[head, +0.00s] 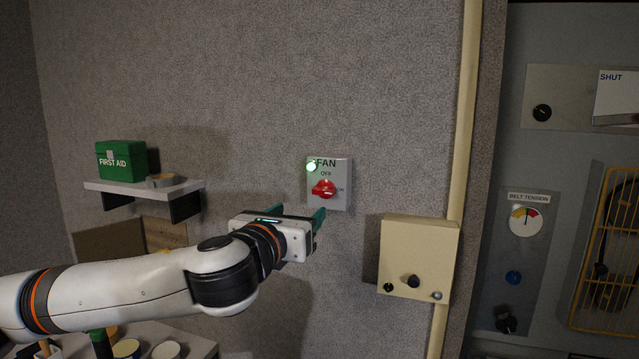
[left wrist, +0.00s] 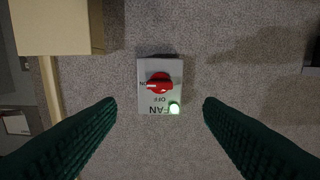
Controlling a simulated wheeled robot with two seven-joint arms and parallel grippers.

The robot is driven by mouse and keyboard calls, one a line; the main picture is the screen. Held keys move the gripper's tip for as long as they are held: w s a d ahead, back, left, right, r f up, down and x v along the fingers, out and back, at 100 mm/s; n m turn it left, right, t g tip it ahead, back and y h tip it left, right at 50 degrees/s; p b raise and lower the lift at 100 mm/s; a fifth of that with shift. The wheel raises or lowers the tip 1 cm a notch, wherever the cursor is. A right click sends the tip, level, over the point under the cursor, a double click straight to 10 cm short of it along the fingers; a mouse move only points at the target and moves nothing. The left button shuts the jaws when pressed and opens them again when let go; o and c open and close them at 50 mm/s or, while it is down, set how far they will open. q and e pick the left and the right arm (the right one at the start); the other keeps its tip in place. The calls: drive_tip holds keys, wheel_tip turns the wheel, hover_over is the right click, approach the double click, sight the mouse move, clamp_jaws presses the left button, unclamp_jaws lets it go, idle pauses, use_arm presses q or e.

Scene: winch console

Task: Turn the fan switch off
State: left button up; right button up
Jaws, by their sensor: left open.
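The fan switch is a grey wall plate (head: 343,172) marked FAN with a red rotary knob (head: 323,188) and a lit green lamp (head: 311,167). In the left wrist view the plate (left wrist: 144,104) appears upside down, and the white mark on the red knob (left wrist: 160,83) points at the ON label, with OFF to one side. My left gripper (head: 297,213) is open and empty, just left of and below the plate in the head view. In the left wrist view its dark green fingers stand apart on either side of the plate, not touching the knob. My right gripper is out of view.
A beige box (head: 420,250) with small knobs sits on the wall at lower right, beside a cream vertical pipe (head: 466,110). A shelf (head: 120,187) with a green first aid box (head: 122,160) is at left. The wall around the switch is clear.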

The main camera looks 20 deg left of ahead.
sight(321, 193)
use_arm(q)
drive_tip(key=w+p, duration=0.1)
drive_tip(key=w, duration=0.3)
drive_tip(key=w+p, duration=0.1)
drive_tip(key=w, duration=0.3)
drive_tip(key=w+p, duration=0.2)
drive_tip(key=w, duration=0.2)
drive_tip(key=shift+d+r, duration=0.1)
drive_tip(key=shift+d, duration=0.15)
drive_tip(key=shift+c, duration=0.3)
drive_tip(key=c, duration=0.9)
